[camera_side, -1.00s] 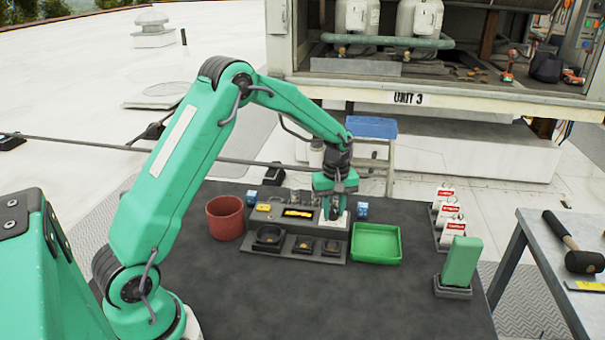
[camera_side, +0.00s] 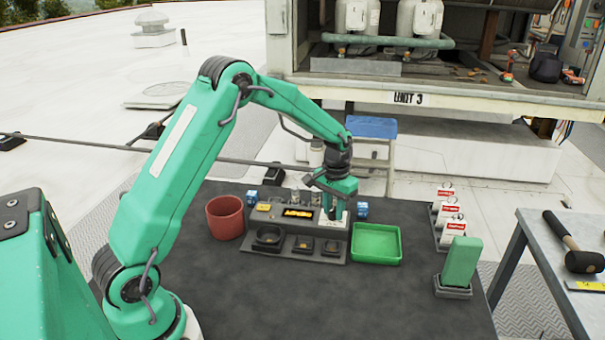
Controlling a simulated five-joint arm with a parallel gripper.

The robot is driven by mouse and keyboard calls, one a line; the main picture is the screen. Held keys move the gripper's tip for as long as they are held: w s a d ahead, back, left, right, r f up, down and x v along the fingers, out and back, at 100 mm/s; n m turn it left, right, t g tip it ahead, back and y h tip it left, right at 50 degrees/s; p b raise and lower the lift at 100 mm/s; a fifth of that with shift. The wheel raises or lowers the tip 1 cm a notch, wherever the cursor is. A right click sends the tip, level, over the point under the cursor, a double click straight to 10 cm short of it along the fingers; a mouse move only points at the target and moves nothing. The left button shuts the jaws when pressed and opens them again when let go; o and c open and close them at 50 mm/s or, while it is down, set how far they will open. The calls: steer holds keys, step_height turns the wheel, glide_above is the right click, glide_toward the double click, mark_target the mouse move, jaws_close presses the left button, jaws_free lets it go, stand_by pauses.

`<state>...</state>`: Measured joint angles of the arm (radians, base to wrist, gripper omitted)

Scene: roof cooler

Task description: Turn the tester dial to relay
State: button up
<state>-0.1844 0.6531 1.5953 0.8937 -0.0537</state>
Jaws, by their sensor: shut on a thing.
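The tester (camera_side: 290,225) is a grey panel on the dark table, with a lit amber display (camera_side: 298,212) in its upper face. My gripper (camera_side: 334,212) points down at the right end of the tester, beside the display. It is shut on the tester dial, which the fingers and gripper body hide. I cannot read the dial's pointer or its position labels.
A red cup (camera_side: 225,218) stands left of the tester and a green tray (camera_side: 376,244) right of it. Small blue blocks (camera_side: 362,210) sit near the tester's back. A green block (camera_side: 460,262) stands in a holder at the right. The table's front middle is clear.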

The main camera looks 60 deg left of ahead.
mark_target(334, 209)
steer(key=m, duration=0.5)
steer(key=shift+r, duration=0.1)
stand_by(0.3)
steer(key=o, duration=1)
step_height(334, 209, up, 8)
steer(key=shift+f, duration=0.25)
steer(key=shift+r, duration=0.1)
